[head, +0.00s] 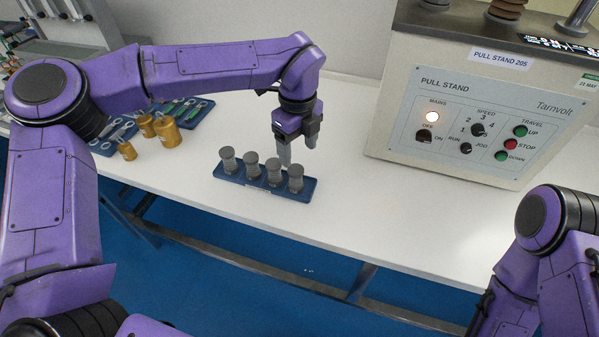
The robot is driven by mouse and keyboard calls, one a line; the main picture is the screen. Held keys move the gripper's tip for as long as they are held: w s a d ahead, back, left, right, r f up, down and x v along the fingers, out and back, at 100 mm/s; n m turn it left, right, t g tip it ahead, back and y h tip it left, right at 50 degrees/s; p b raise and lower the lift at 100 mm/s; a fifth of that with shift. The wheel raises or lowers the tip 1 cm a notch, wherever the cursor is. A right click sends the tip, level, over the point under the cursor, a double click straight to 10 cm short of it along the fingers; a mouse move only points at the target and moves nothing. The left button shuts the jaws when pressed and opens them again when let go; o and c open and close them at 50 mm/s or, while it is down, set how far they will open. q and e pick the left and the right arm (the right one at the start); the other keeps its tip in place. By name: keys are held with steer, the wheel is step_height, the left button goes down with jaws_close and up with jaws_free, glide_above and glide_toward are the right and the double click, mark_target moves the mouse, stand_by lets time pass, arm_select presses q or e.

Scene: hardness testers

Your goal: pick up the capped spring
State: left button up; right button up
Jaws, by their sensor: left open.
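Several grey capped springs, each spool-shaped with wide end caps, stand upright in a row on a blue tray (306,194). They are the left end one (228,160), two in the middle (251,164) (273,171), and the right end one (295,178). I cannot tell them apart by looks. My left gripper (298,152) points down above and just behind the right end of the row. Its fingers are apart, with nothing seen between them. My right arm shows at the lower right; its gripper is out of the picture.
A pull stand control box (470,120) stands at the back right. Brass weights (168,132) and blue trays of wrenches (196,113) lie to the left. The white table (400,215) is clear right of the springs' tray, up to its front edge.

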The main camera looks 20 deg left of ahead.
mark_target(296, 169)
arm_select(q)
steer(key=f, duration=0.3)
steer(key=f+p, duration=0.1)
steer(key=f, duration=0.5)
steer(key=shift+s+a, duration=0.2)
steer(key=shift+s, duration=0.15)
steer(key=shift+r, duration=0.1)
steer(key=c, duration=1.2)
